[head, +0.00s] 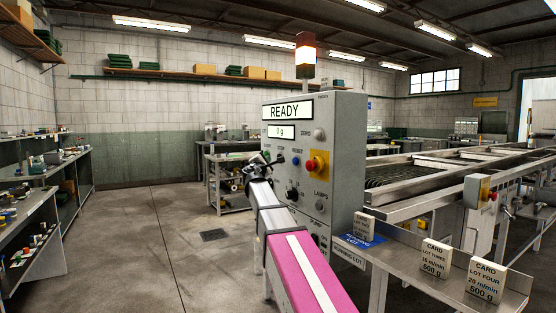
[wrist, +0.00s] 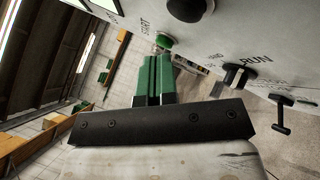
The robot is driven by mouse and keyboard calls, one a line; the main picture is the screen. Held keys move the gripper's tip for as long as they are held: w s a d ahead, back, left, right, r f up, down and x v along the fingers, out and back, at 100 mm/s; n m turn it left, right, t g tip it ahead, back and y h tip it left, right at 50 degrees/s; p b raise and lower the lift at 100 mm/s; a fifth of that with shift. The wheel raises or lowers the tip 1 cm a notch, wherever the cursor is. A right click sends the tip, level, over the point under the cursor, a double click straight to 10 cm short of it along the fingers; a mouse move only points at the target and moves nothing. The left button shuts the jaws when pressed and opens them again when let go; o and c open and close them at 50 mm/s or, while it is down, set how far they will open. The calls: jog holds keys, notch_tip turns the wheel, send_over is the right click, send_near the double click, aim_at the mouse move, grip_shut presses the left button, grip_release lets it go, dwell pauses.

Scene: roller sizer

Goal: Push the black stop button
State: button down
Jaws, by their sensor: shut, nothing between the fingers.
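The black stop button (head: 281,161) is on the grey control panel (head: 345,150), under the STOP label. A black round button, which looks like the same one, is at the top edge of the wrist view (wrist: 187,7), partly cut off. My gripper (head: 258,164) is at the panel's left edge in the head view, its tips hard to make out. In the wrist view its green fingers (wrist: 158,60) are shut and empty. Their tips are close to the green start button (wrist: 165,40), beside the black button; I cannot tell whether they touch it.
A blue reset button (head: 296,162) and a red emergency button on yellow (head: 314,163) sit right of the stop button. A black selector knob (wrist: 238,74) is nearby. The display reads READY (head: 286,112). The floor left of the panel is clear.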

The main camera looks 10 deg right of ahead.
jog(key=shift+s+a, duration=0.25)
jog(key=shift+a, duration=0.45)
jog(key=shift+s+a, duration=0.25)
jog(key=shift+a, duration=0.45)
